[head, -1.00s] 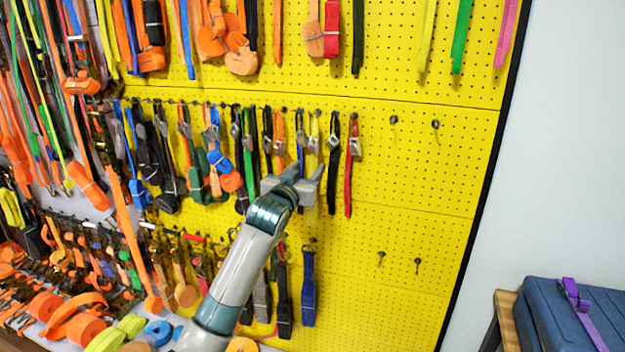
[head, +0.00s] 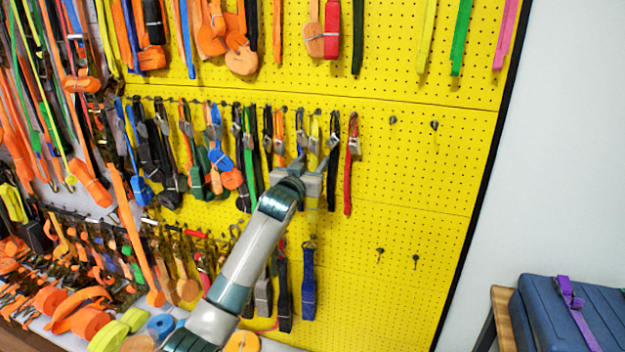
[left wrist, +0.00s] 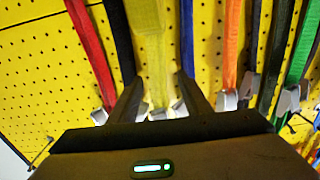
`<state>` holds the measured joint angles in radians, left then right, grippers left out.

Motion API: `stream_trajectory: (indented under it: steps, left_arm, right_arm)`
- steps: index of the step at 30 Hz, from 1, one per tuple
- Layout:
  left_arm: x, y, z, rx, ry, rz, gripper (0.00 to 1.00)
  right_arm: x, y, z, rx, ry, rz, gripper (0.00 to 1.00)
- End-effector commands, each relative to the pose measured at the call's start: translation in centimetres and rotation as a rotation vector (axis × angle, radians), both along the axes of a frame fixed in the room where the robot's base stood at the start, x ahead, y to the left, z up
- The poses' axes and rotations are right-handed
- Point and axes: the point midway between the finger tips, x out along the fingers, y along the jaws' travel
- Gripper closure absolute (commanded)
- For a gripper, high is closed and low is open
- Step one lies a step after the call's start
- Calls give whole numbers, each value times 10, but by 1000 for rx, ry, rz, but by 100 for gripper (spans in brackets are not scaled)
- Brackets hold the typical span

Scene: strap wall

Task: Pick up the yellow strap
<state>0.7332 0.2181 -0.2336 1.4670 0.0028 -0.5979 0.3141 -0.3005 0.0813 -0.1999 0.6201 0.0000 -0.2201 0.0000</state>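The yellow strap (head: 315,128) hangs from a hook in the middle row of the yellow pegboard, between a blue and a black strap. In the left wrist view the yellow strap (left wrist: 150,45) runs between the two fingers of my left gripper (left wrist: 159,80), with gaps on both sides. My left gripper (head: 306,168) is open at the strap, below its metal buckle; it hides part of the strap in the head view. My right gripper is not in view.
A black strap (head: 333,170) and a red strap (head: 348,185) hang close on the right. The blue strap (left wrist: 187,40) is close to one finger in the wrist view. The pegboard (head: 410,170) is mostly bare farther right. A blue case (head: 560,310) stands at lower right.

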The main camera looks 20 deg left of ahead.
Motion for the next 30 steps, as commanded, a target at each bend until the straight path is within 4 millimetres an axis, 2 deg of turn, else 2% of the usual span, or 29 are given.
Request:
stream_trajectory:
  steps: [1, 5, 6, 20, 29, 30]
  left_arm:
    - [0, 0, 0, 0, 0, 0, 67]
    - [0, 0, 0, 0, 0, 0, 98]
    - [0, 0, 0, 0, 0, 0, 100]
    - [0, 0, 6, 0, -3, 0, 100]
    - [0, 0, 35, -1, -6, 0, 100]
    - [-6, 0, 33, -1, -1, 0, 100]
  right_arm:
    - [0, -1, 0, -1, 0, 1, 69]
    - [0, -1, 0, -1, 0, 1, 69]
    - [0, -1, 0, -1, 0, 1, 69]
    - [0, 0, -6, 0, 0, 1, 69]
    - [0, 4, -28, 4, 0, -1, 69]
    - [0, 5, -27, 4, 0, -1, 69]
